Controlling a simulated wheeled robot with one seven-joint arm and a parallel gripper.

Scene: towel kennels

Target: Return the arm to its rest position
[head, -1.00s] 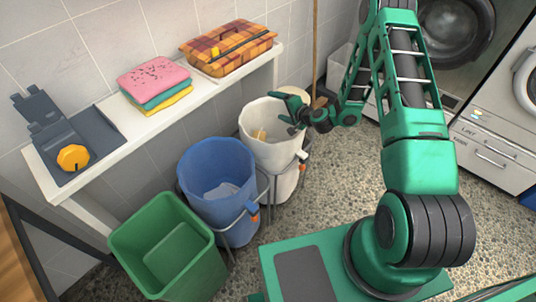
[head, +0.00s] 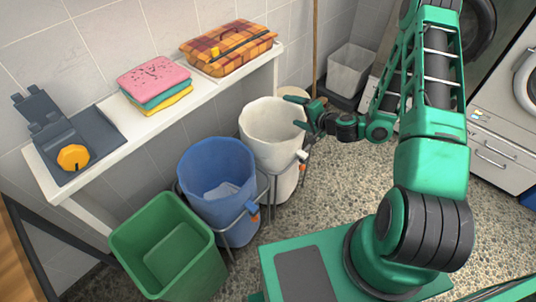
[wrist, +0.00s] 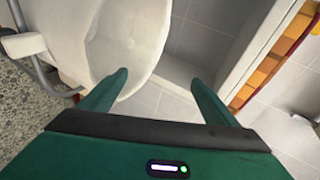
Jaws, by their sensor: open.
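My green arm reaches from its base at the lower right up and back over the floor in the head view. My gripper (head: 297,112) is at the right rim of the white bucket (head: 262,118), with its fingers apart and nothing between them. In the wrist view my gripper (wrist: 148,88) also shows two spread green fingers, with the white bucket (wrist: 130,35) beyond them. I cannot tell whether a finger touches the bucket rim.
A blue bucket (head: 215,160) and a green bin (head: 150,230) stand in a row left of the white bucket. A white shelf (head: 120,128) above holds folded towels (head: 155,82) and a plaid bundle (head: 228,45). Speckled floor (head: 335,185) is clear to the right.

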